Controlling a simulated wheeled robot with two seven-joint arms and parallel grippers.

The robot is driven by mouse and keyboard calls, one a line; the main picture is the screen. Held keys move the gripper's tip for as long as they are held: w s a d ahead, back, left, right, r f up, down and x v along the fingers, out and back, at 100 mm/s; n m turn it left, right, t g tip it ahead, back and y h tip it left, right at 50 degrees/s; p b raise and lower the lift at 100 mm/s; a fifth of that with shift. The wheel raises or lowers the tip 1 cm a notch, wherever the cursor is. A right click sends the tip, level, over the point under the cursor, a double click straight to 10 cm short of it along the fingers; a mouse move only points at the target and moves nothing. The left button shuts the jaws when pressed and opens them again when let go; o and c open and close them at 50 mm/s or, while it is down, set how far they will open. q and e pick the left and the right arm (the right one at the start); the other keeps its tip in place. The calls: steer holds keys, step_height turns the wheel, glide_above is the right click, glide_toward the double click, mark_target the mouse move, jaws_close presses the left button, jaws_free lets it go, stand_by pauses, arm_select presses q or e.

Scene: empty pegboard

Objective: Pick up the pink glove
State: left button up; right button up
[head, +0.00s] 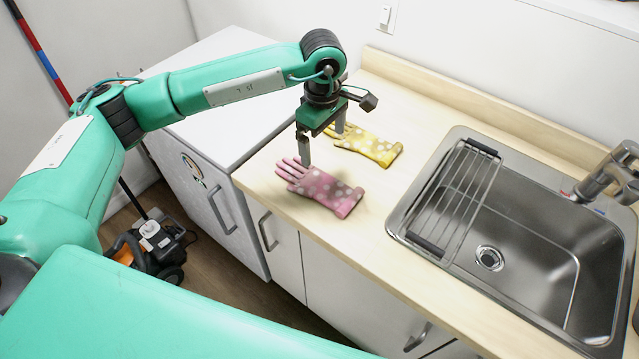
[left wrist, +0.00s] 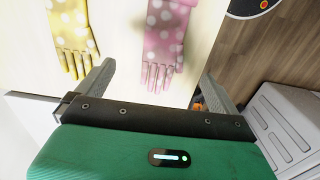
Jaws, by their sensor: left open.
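The pink glove (head: 325,189) with pale dots lies flat on the wooden counter near its front edge, fingers toward the left. In the left wrist view the pink glove (left wrist: 165,40) lies ahead of the jaws, its fingers pointing toward them. My left gripper (head: 322,144) points down over the fingers end of the pink glove. It is open and empty, and its two fingers (left wrist: 153,92) stand wide apart on either side of the glove's line. Whether a fingertip touches the glove I cannot tell. My right gripper is not in view.
A yellow dotted glove (head: 370,146) lies just behind the pink one, partly behind my gripper. A steel sink (head: 545,235) with a rack (head: 455,200) and tap (head: 605,178) is on the right. A white appliance (head: 225,125) stands left of the counter.

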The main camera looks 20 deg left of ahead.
arm_select(q)
steer(key=p, duration=0.3)
glide_above(321, 184)
steer(key=f, duration=0.8)
steer(key=shift+w+f, duration=0.1)
steer(key=shift+w, duration=0.2)
steer(key=f+p, duration=0.1)
steer(key=f, duration=0.1)
steer(key=f+p, duration=0.2)
steer(key=shift+s, duration=0.4)
steer(key=shift+d+f, duration=0.1)
steer(key=shift+f, duration=0.6)
steer(key=c, duration=1.2)
steer(key=shift+w+r, duration=0.1)
